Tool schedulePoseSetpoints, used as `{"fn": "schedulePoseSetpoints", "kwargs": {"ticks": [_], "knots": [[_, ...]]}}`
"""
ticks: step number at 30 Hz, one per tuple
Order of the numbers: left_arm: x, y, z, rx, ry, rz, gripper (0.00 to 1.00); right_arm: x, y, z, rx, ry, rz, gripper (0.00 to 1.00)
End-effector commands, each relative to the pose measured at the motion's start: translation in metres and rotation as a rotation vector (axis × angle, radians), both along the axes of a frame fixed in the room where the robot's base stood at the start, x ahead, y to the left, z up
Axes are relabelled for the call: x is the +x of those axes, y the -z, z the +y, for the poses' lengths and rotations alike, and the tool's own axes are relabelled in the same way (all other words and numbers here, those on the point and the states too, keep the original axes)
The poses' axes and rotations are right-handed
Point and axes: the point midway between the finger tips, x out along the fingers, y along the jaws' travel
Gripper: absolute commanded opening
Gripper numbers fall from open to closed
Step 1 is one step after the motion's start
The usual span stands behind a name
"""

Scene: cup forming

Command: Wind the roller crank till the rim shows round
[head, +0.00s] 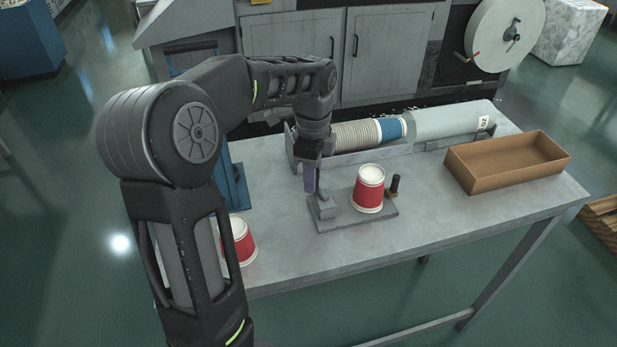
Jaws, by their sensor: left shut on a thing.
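The roller fixture is a grey base plate (349,219) with a small block (322,205) at its left end. A purple crank handle (309,181) stands up by the block. My left gripper (311,163) comes down from above and is shut on the top of this handle. A red and white paper cup (369,189) stands on the plate, wide end down, just right of the block. The cup's lower edge shows as a pale band; its exact shape is too small to tell. My right gripper is not in view.
A second red and white cup (241,239) stands at the table's left front, partly hidden by my left arm. A long trough (350,153) holds nested cups behind. An empty brown tray (508,160) sits at right.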

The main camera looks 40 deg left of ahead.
Motion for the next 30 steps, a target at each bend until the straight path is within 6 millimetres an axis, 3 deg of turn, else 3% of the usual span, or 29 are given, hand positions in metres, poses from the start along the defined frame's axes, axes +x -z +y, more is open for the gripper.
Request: {"fn": "schedulePoseSetpoints", "kwargs": {"ticks": [15,30], "knots": [[0.017,-0.003,-0.008,-0.001,0.362,-0.011,0.00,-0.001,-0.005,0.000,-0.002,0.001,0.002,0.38],[0.018,-0.002,-0.010,-0.004,0.413,-0.009,0.00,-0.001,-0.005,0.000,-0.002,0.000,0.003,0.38]]}}
